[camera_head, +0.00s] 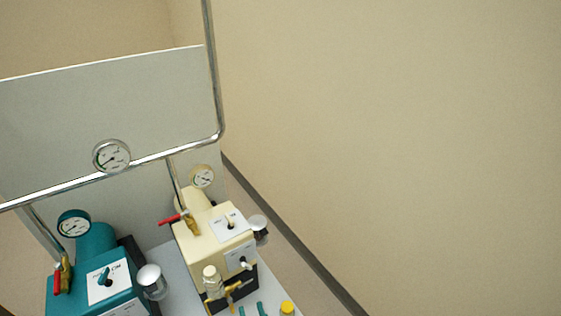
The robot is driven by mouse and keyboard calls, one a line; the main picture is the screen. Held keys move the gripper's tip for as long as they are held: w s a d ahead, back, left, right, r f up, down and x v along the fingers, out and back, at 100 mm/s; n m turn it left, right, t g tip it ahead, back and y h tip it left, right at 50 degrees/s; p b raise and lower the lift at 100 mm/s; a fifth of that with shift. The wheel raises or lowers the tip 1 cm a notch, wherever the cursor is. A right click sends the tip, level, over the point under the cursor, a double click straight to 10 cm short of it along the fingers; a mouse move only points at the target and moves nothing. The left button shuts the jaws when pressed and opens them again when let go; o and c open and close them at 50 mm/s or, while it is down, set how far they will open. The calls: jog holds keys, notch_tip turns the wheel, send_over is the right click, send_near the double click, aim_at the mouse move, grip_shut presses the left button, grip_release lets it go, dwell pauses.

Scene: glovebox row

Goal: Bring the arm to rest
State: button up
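No part of my arm and no gripper shows in the head view, so its pose and finger state are hidden. The view takes in a cream pump unit (207,241) with a red-handled valve (173,219) and a round gauge (202,176). A teal pump unit (78,288) with its own gauge (74,223) stands to its left, cut off by the bottom edge.
A metal pipe (214,90) with a larger gauge (111,156) runs in front of a grey panel (100,105). A yellow-capped item (287,308) sits on the pale bench at the bottom. A bare beige wall (400,120) fills the right.

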jog(key=s+d+f+m+h, duration=0.2)
jog(key=s+d+f+h, duration=0.15)
jog(key=s, duration=0.45)
jog(key=s+d+r+h, duration=0.2)
jog(key=s+d, duration=0.1)
jog(key=s, duration=1.3)
jog(key=shift+s+d+m, duration=0.2)
jog(key=shift+s+m, duration=0.15)
jog(key=shift+m, duration=0.05)
